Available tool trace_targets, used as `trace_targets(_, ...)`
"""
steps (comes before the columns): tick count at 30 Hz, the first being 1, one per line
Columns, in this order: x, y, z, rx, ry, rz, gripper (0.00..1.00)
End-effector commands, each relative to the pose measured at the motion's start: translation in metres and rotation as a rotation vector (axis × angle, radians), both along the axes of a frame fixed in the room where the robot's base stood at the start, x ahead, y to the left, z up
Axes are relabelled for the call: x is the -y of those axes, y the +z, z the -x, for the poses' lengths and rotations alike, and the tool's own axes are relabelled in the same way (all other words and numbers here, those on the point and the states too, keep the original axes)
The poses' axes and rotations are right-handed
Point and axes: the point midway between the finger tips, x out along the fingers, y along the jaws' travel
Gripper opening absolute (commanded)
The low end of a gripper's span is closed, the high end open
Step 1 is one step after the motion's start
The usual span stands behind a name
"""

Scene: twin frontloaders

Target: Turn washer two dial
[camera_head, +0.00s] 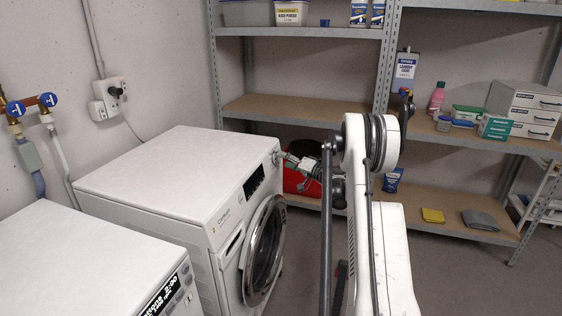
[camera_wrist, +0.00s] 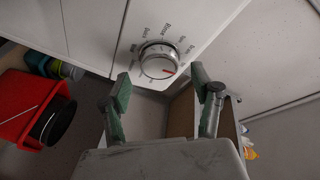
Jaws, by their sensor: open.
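The far white washer (camera_head: 165,180) stands against the wall, its round glass door (camera_head: 265,250) closed. In the wrist view its silver round dial (camera_wrist: 158,60) has a red mark at its lower right, with printed labels around it. My gripper (camera_wrist: 161,84) is open, one green-padded finger to each side and below the dial. The fingertips appear apart from the dial, with nothing between them. In the head view my gripper (camera_head: 287,160) is at the right end of that washer's control panel, and the dial is small and hard to make out there.
A second white washer (camera_head: 80,262) with a lit display stands nearer, at lower left. Metal shelves (camera_head: 300,112) with boxes and bottles line the back wall. Open floor (camera_head: 470,285) lies at right.

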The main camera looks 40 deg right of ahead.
Motion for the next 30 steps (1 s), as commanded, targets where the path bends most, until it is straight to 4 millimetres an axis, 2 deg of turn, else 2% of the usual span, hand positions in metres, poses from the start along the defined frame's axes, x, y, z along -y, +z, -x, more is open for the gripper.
trace_targets(6,-0.005,0.000,-0.022,-0.001,0.001,0.000,0.60)
trace_targets(17,-0.005,0.000,-0.027,0.000,0.000,0.000,0.60)
trace_targets(20,-0.005,0.000,-0.027,0.000,0.000,0.000,0.50)
trace_targets(27,-0.005,0.000,-0.027,0.000,0.000,0.000,0.18)
trace_targets(30,-0.005,0.000,-0.027,0.000,0.000,-0.001,0.15)
